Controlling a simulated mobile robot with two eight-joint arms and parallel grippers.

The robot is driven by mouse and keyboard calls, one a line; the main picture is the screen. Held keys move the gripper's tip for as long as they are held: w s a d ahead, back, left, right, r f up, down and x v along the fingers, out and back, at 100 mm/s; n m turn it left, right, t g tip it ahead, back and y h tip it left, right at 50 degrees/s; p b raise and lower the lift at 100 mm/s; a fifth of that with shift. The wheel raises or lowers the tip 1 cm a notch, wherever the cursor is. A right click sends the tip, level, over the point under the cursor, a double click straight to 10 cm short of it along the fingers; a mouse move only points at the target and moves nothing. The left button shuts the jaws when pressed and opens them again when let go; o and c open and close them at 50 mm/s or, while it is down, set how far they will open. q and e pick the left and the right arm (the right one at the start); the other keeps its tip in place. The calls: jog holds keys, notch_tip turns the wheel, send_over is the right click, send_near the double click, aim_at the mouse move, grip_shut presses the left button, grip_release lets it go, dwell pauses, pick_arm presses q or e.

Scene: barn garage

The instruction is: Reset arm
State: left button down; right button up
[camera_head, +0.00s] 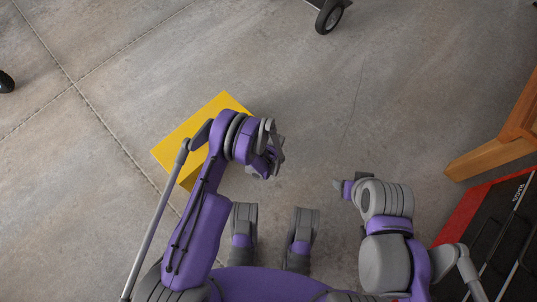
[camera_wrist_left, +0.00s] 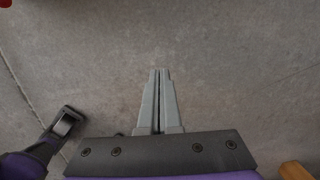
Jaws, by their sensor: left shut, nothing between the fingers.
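My left arm comes in from the left in the head view and bends over a yellow box on the floor. My left gripper (camera_head: 272,163) hangs just right of the box, above bare concrete. In the left wrist view its two grey fingers (camera_wrist_left: 161,72) are pressed together with nothing between them. My right gripper (camera_head: 340,185) is at the lower middle right of the head view, pointing left. Its fingers are too small and partly hidden, so I cannot tell its opening.
The yellow box (camera_head: 187,133) stands partly under my left arm. A wooden leg (camera_head: 500,148) and a red-edged black item (camera_head: 490,235) are at the right. A black wheel (camera_head: 329,17) is at the top. The concrete floor (camera_head: 400,90) between is clear.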

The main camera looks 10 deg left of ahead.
dwell(0.3)
pick_arm(q)
jog(key=s+a+r+n, duration=0.1)
jog(key=a+r+n, duration=0.25)
jog(key=r, duration=0.65)
jog(key=a+r+n+t, duration=0.1)
jog(key=a+r+n, duration=0.1)
jog(key=r+n, duration=0.5)
jog(key=s+a+r+n, duration=0.1)
jog(key=a+r+n, duration=0.1)
jog(key=r, duration=1)
jog(key=s+a+r+n+t, duration=0.1)
jog(key=s+a+r+n, duration=0.2)
jog(key=s+r+n, duration=0.45)
jog(key=s+a+r+n+t, duration=0.15)
jog(key=s+r+n, duration=0.3)
jog(key=s, duration=0.65)
notch_tip(320, 180, up, 26)
jog(key=w+n+p, duration=0.1)
jog(key=p, duration=2.2)
jog(key=shift+w+a+r+h+p, duration=0.15)
jog(key=shift+a+r+h+p, duration=0.15)
jog(key=shift+a+p, duration=0.15)
pick_arm(e)
notch_tip(320, 180, up, 27)
jog(key=w+t, duration=0.1)
pick_arm(q)
jog(key=shift+t, duration=0.25)
